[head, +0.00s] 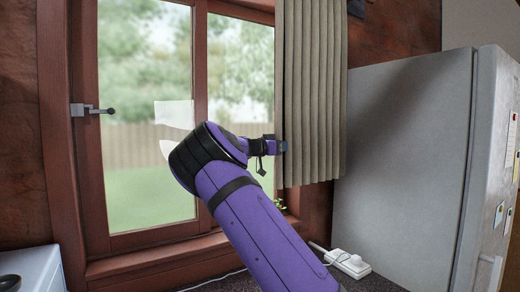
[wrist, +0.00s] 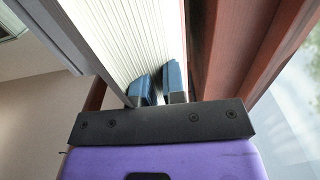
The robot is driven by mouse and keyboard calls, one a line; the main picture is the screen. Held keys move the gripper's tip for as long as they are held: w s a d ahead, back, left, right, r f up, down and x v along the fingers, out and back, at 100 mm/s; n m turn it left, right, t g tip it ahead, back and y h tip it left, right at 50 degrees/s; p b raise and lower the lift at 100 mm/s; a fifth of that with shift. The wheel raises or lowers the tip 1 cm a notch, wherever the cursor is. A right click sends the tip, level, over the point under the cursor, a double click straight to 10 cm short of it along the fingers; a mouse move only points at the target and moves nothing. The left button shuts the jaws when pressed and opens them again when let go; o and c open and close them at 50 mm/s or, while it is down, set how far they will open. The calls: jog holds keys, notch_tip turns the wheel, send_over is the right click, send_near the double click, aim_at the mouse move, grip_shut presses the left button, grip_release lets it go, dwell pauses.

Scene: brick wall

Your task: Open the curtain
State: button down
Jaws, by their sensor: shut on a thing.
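The curtain (head: 315,90) is beige-grey and pleated. It hangs gathered at the right side of the window (head: 145,100), and most of the glass is uncovered. My gripper (head: 282,146) is at the curtain's left edge, at about the lower part of its height. In the wrist view my gripper's two blue fingertips (wrist: 160,85) are close together at the edge of the curtain (wrist: 135,35), with its edge between them. The exact contact is partly hidden by the fingers.
A grey fridge (head: 405,150) stands just right of the curtain. A white power strip (head: 345,262) lies on the dark counter below. The window has a reddish-brown wooden frame (head: 55,130) with a metal handle (head: 92,110). A white appliance (head: 32,268) is at lower left.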

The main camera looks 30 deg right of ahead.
jog(key=d, duration=0.9)
jog(key=shift+d, duration=0.3)
jog(key=c, duration=1.2)
grip_release()
jog(key=a, duration=1.1)
jog(key=shift+d, duration=0.1)
